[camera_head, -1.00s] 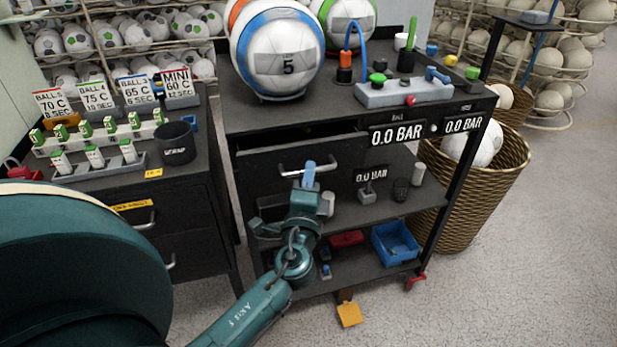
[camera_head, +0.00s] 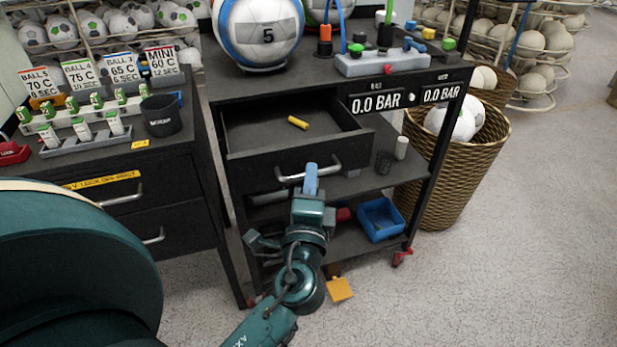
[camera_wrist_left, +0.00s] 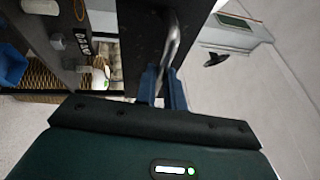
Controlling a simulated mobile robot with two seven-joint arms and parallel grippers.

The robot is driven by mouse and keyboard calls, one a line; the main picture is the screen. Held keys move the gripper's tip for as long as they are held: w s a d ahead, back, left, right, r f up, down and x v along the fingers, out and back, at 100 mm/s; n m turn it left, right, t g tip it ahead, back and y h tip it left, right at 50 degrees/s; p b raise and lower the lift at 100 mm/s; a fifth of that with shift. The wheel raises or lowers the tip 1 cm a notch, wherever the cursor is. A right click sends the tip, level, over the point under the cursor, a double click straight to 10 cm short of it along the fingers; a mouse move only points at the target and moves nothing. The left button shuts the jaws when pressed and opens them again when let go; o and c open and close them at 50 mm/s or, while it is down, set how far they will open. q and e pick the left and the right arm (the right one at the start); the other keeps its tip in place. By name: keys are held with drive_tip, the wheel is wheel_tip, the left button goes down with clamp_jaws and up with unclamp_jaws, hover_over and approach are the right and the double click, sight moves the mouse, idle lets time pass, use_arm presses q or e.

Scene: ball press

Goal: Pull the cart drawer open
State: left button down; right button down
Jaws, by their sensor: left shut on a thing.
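The cart drawer (camera_head: 262,160) is pulled out from under the cart top (camera_head: 325,82), and its inside shows. A yellow cylinder (camera_head: 298,122) lies in it. The silver handle (camera_head: 291,177) runs across the drawer front. My left gripper (camera_head: 311,180) is at the handle, its blue fingers shut on it. In the left wrist view the fingers (camera_wrist_left: 162,88) close around the silver handle (camera_wrist_left: 172,40). My right gripper is not in view.
A ball (camera_head: 262,30) marked 5 and a grey valve block (camera_head: 382,63) stand on the cart top. A blue bin (camera_head: 381,220) sits on the lower shelf. A wicker basket (camera_head: 457,165) stands right of the cart, a dark cabinet (camera_head: 130,190) left. Floor at right is clear.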

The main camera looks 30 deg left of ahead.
use_arm(q)
drive_tip(key=c, duration=1.5)
unclamp_jaws()
